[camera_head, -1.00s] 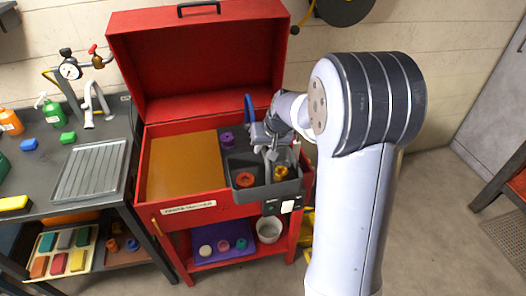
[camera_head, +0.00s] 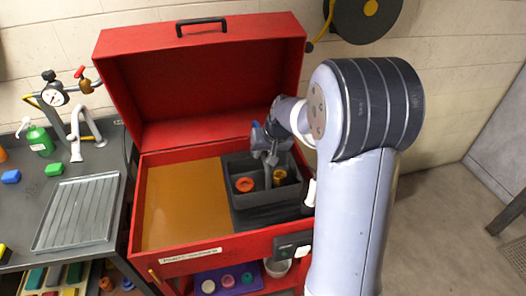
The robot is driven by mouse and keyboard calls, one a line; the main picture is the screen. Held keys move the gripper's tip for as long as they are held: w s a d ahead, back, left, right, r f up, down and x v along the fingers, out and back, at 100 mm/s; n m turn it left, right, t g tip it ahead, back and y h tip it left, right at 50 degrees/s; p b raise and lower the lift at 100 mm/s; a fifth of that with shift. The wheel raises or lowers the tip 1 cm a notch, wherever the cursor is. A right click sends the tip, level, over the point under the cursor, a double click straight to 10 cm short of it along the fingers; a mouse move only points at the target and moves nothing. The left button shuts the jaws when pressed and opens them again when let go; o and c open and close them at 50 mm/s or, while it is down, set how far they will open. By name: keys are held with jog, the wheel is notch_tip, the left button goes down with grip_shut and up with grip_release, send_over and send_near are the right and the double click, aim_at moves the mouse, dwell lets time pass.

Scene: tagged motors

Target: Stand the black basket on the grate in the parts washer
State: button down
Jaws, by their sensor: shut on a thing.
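The black basket (camera_head: 243,201) is in the right part of the red parts washer (camera_head: 180,258), looking roughly level. An orange ring-like part (camera_head: 244,184) and a gold part (camera_head: 279,176) lie inside it. My gripper (camera_head: 268,157) is shut on the basket's upright handle (camera_head: 267,178) from above. A dark flat surface, apparently the grate (camera_head: 262,219), shows below and in front of the basket. Most of it is hidden under the basket. I cannot tell whether the basket touches it.
The washer's red lid (camera_head: 205,85) stands open behind. An amber surface (camera_head: 185,205) fills the washer's left part. A bench with a grey ribbed tray (camera_head: 78,212) stands at left. A dark box (camera_head: 293,245) is on the washer's front. My arm covers the right side.

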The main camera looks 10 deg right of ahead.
jog(key=b, duration=0.4)
send_over(260, 183)
jog(key=s, duration=0.1)
jog(key=f, duration=0.5)
jog(key=shift+d+f, duration=0.35)
jog(key=shift+d, duration=0.05)
notch_tip(260, 183, down, 6)
jog(key=b, duration=0.5)
jog(key=shift+r, duration=0.25)
jog(key=shift+f+b, duration=0.4)
jog(key=shift+b, duration=0.05)
jog(key=c, duration=1.3)
grip_release()
jog(key=shift+o, duration=0.3)
jog(key=shift+s+f, duration=0.1)
jog(key=shift+s, duration=0.05)
jog(key=v, duration=1.1)
jog(key=shift+b, duration=0.35)
